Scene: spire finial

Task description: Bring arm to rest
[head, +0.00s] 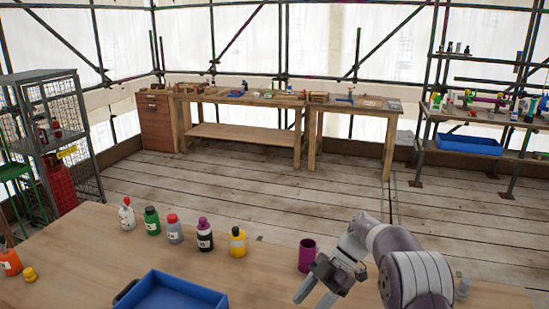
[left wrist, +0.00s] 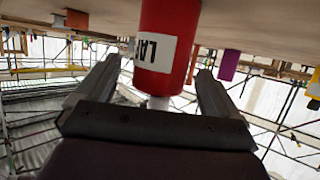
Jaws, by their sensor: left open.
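My left gripper (left wrist: 147,92) shows in the left wrist view, with its two fingers spread apart. A red bottle (left wrist: 168,30) with a white label and a pale cap stands between or just beyond the fingers. The picture is upside down, with the table (left wrist: 120,22) along the top. Gaps show on both sides of the bottle, so the fingers do not appear to touch it. My left arm is not in the head view. My right gripper (head: 316,291) is over the right part of the table, fingers apart and empty, close to a purple cup (head: 307,255).
Several bottles stand in a row, from white (head: 127,214) to yellow (head: 237,242). A blue tray (head: 215,296) lies at the front. An orange bottle (head: 10,263) and yellow piece (head: 30,274) are at the left. Workbenches (head: 250,97) stand behind open floor.

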